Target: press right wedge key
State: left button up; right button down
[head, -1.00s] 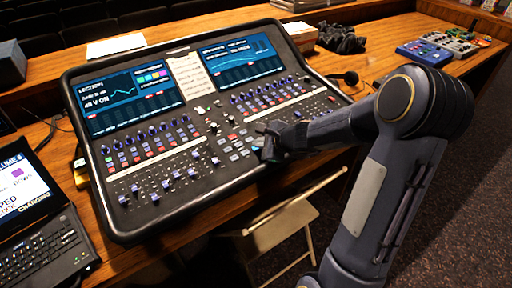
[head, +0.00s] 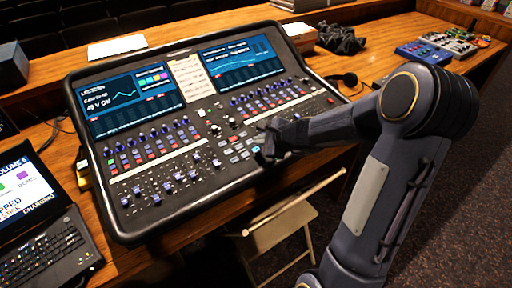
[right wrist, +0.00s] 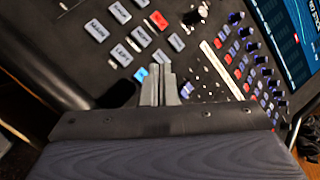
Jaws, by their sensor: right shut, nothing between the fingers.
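The mixing desk (head: 150,222) fills the middle of the head view, with grey keys at its right front. My right gripper (head: 268,140) is over these keys, its fingers shut and empty. In the right wrist view its fingertips (right wrist: 161,72) are beside a small blue key (right wrist: 141,75) and close over the panel. I cannot tell whether they touch it. Several grey keys (right wrist: 122,54) with blurred labels lie beyond, near a red key (right wrist: 159,20). I cannot read which one is the right wedge key; the gripper hides part of the panel.
A laptop (head: 45,250) stands at the left. Rows of knobs and faders surround the keys. A black headset (head: 348,80) lies right of the desk, with blue pedals (head: 425,52) farther right. A folding chair (head: 285,222) stands below the front edge.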

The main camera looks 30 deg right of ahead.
jog(key=r+p, duration=0.3)
jog(key=r, duration=0.1)
jog(key=shift+s+r, duration=0.1)
jog(key=shift+s, duration=0.15)
dwell(0.5)
jog(key=s+a+r+n+g+y, duration=0.1)
jog(key=s+a+r+n+y, duration=0.3)
jog(key=s+a+r+n, duration=0.75)
jog(key=s+f+n+g+h, duration=0.1)
jog(key=s+f+n, duration=0.1)
jog(key=s+n, duration=0.3)
jog(key=s+f+n+g+h, duration=0.1)
jog(key=s+n, duration=0.4)
jog(key=s, duration=0.6)
notch_tip(320, 180, down, 2)
jog(key=shift+a+g+h, duration=0.25)
jog(key=shift+g+h, duration=0.15)
jog(key=shift+g, duration=0.3)
